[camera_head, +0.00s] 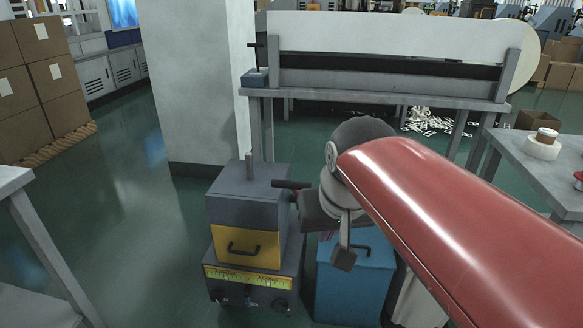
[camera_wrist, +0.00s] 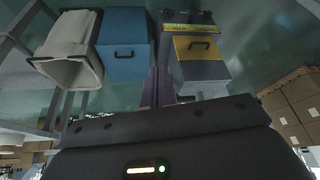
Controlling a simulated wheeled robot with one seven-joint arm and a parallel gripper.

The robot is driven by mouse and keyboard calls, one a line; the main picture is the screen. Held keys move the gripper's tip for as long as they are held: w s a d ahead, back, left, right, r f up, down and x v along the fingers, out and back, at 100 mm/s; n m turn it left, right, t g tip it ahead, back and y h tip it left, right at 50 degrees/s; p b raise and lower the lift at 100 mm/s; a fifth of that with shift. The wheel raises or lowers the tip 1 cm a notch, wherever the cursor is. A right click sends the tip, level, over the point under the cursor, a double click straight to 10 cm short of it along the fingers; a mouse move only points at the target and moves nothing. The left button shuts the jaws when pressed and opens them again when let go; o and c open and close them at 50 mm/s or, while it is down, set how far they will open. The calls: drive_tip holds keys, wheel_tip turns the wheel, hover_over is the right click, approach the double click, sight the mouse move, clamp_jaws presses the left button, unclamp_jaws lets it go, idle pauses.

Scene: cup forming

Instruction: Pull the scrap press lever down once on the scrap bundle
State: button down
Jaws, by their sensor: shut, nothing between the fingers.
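The scrap press (camera_head: 248,215) stands on the floor at the lower middle of the head view, a grey box with a yellow handled front panel and a short upright rod on top. It also shows upside down in the wrist view (camera_wrist: 200,68). A short dark bar (camera_head: 290,184), possibly the lever, juts out at its upper right. My gripper (camera_head: 305,203) is just right of the press, close beside this bar; it is shut and empty. Whether it touches the bar or press I cannot tell. No scrap bundle can be made out.
A blue handled box (camera_head: 352,285) stands right of the press, and a pale bin (camera_wrist: 68,50) beside it. A bench (camera_head: 380,98) with a long roller machine is behind. Tables flank both sides.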

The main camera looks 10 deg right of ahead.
drive_tip(key=w+r+m+g+p, duration=0.1)
drive_tip(key=w+r, duration=0.3)
drive_tip(key=w, duration=0.9)
drive_tip(key=w+r+m+g+p, duration=0.1)
drive_tip(key=w+r, duration=0.4)
drive_tip(key=w, duration=0.9)
drive_tip(key=shift+r+m+g+h+p, duration=0.15)
drive_tip(key=shift+m+g+h+p, duration=0.25)
drive_tip(key=shift+m+p, duration=0.3)
drive_tip(key=f, duration=0.3)
drive_tip(key=w+f+b, duration=0.1)
drive_tip(key=f, duration=0.3)
drive_tip(key=f+b, duration=0.1)
drive_tip(key=f, duration=0.2)
drive_tip(key=shift+w+d+f, duration=0.25)
drive_tip(key=shift+w+d, duration=0.1)
drive_tip(key=shift+d, duration=0.05)
drive_tip(key=shift+s+a+f+b, duration=0.3)
drive_tip(key=shift+s+f+b, duration=0.25)
drive_tip(key=shift+s+f, duration=0.2)
drive_tip(key=shift+s+a+f, duration=0.15)
drive_tip(key=shift+s+f, duration=0.15)
drive_tip(key=shift+f, duration=0.3)
drive_tip(key=shift+f+b, duration=0.1)
drive_tip(key=shift+b, duration=0.2)
